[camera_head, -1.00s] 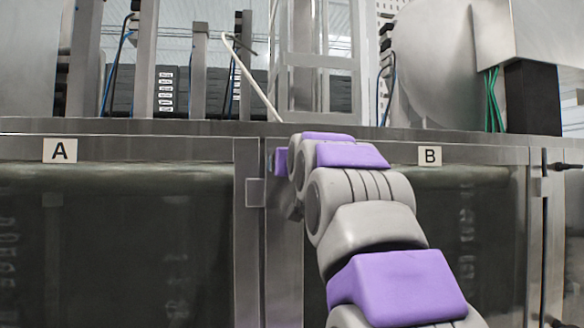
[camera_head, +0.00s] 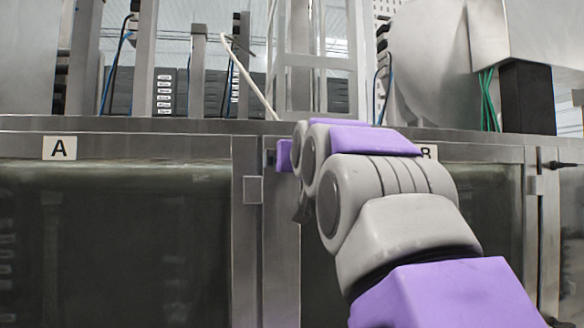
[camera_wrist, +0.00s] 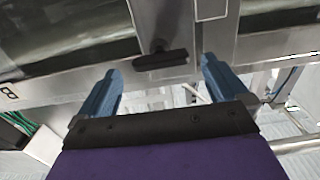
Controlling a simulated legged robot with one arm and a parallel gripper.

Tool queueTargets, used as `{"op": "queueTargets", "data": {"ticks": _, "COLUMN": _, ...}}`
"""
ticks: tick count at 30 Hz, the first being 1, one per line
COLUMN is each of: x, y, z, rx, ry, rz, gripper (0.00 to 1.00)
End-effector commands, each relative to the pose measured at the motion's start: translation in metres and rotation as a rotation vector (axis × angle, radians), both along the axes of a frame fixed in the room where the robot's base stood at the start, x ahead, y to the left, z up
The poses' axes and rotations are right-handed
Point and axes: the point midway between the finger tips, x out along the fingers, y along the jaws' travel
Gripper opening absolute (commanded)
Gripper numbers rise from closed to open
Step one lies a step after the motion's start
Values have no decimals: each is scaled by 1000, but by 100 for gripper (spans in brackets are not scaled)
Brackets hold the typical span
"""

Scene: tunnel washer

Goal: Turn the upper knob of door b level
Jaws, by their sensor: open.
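The upper knob of door b (camera_wrist: 161,60) is a dark bar on a short stem in the wrist view, seen upside down. The bar lies roughly across the picture, close to parallel with the metal rail. My gripper (camera_wrist: 160,67) is open, its two blue fingers on either side of the knob with gaps at both ends. Contact with the knob is not visible. In the head view door b (camera_head: 478,210) is a dark window in a steel frame, its label B (camera_head: 431,153) partly covered by my arm. The knob and my fingertips are hidden there.
Door A (camera_head: 115,240) is at the left, with its label (camera_head: 59,148). Another dark handle (camera_head: 562,165) is at the far right. A steel ledge (camera_head: 190,126) runs above the doors, with posts, cables and a pale hose (camera_head: 250,75) above it.

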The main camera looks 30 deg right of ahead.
Motion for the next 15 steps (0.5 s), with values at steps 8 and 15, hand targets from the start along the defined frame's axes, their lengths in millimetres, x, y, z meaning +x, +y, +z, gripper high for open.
{"op": "queueTargets", "data": {"ticks": 8, "x": -50, "y": 15, "z": 1, "rx": -2, "ry": -6, "rz": 0, "gripper": 100}}
{"op": "queueTargets", "data": {"ticks": 15, "x": -88, "y": 27, "z": -1, "rx": 0, "ry": -1, "rz": 1, "gripper": 100}}
